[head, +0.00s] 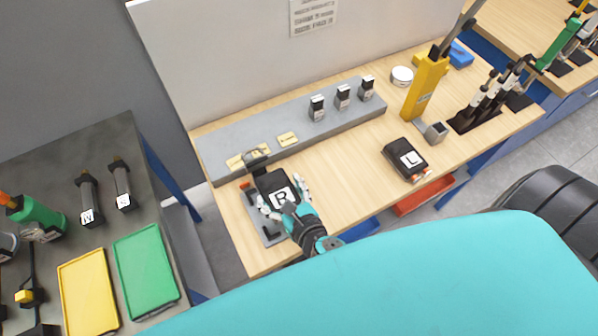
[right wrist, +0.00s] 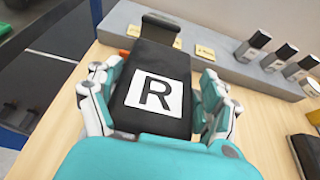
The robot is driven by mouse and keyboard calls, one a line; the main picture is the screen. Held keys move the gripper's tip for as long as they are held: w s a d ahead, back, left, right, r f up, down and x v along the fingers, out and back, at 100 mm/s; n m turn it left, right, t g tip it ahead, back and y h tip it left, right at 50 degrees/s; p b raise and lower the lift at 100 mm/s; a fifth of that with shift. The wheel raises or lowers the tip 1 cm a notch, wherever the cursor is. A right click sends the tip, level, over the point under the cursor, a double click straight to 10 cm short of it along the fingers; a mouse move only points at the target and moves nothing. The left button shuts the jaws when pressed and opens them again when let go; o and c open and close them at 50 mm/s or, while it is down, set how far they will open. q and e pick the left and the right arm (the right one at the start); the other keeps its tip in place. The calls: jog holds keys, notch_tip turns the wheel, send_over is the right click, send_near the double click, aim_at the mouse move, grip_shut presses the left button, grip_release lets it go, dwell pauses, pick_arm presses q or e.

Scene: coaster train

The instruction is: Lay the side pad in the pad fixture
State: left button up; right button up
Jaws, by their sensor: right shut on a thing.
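A black side pad marked R (head: 276,184) is held in my right gripper (head: 284,203), with fingers on both of its sides. In the right wrist view the pad (right wrist: 152,98) lies between the fingers of the gripper (right wrist: 155,100), label facing up. The grey pad fixture (head: 254,213) is on the left end of the wooden bench, under and beside the pad. The pad covers most of it, so I cannot tell whether they touch. A second black pad marked L (head: 407,158) lies farther right on the bench. My left gripper is not in view.
A grey ledge (head: 235,140) behind the fixture carries yellow labels and several small dark-and-silver blocks (head: 343,96). A yellow lever press (head: 425,88) stands to the right. A dark side table (head: 120,215) with yellow and green trays is at left. The bench between the pads is clear.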

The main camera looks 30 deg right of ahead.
aim_at(276, 201)
jog(key=shift+w+a+r, duration=0.2)
jog(key=shift+a, duration=0.5)
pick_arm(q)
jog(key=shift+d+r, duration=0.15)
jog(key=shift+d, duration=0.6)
pick_arm(e)
jog(key=shift+d, duration=0.15)
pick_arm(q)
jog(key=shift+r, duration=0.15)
pick_arm(e)
jog(key=shift+r+p, duration=0.1)
jog(key=shift+p, duration=0.4)
jog(key=shift+f+b, duration=1.2)
jog(key=shift+f, duration=0.7)
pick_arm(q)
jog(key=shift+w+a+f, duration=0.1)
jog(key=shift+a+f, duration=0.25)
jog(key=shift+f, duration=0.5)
